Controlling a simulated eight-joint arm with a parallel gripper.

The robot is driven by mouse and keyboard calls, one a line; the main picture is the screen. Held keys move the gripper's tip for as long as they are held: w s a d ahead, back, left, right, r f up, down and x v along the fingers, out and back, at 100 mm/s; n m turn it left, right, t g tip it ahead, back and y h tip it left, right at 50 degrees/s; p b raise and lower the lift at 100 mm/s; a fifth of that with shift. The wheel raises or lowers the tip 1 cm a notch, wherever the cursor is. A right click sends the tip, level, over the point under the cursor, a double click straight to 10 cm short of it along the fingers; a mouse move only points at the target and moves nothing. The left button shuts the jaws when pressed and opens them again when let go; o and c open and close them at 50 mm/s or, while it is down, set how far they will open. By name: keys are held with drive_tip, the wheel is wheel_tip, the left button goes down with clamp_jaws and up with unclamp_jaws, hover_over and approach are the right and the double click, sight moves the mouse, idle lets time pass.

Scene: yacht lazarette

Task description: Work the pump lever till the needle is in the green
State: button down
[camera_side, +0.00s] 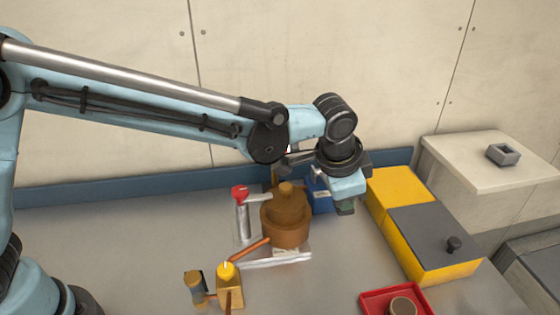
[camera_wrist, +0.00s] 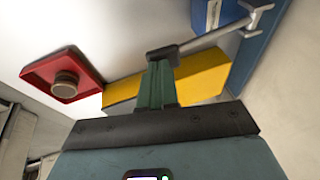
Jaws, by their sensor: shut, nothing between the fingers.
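The pump seems to be the copper-brown round body (camera_side: 287,222) on the bench. The lever looks to be the grey rod with a dark end block (camera_wrist: 205,42); its other end is forked. In the side view a dark bar beside my wrist may be the same lever, partly hidden. My gripper (camera_side: 345,208) points down, right of the pump body. In the wrist view its green fingertips (camera_wrist: 158,68) are shut and empty, close to the rod's dark end block; whether they touch is unclear. No readable needle or green band shows.
A yellow box (camera_side: 397,184) with a grey lid (camera_side: 425,232) stands right of my gripper. A blue box (camera_side: 320,197) is behind it. A red tray (camera_side: 372,304) holds a brown round piece. A red-knobbed valve (camera_side: 240,193) and brass fittings (camera_side: 229,288) crowd the left.

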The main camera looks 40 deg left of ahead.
drive_tip(key=shift+s+d+f, duration=0.15)
drive_tip(key=shift+f, duration=0.5)
drive_tip(key=shift+s+d+f, duration=0.15)
drive_tip(key=shift+f, duration=0.45)
drive_tip(key=v, duration=1.4)
drive_tip(key=shift+d, duration=0.65)
drive_tip(key=shift+w+r, duration=0.1)
drive_tip(key=shift+w, duration=0.05)
drive_tip(key=s+a+n+t, duration=0.15)
drive_tip(key=a+n, duration=0.25)
drive_tip(key=a, duration=1.1)
drive_tip(key=s+a+f+n+t, duration=0.1)
drive_tip(key=s+a+f+n, duration=0.1)
drive_tip(key=a, duration=0.4)
drive_tip(key=s+a+f+n, duration=0.3)
drive_tip(key=s+a+f, duration=0.2)
drive_tip(key=s+a, duration=0.2)
drive_tip(key=shift+a+f+n+t+y, duration=0.2)
drive_tip(key=shift+n+t+y, duration=0.1)
drive_tip(key=shift+t, duration=0.05)
drive_tip(key=shift+w+r, duration=0.1)
drive_tip(key=shift+w, duration=0.05)
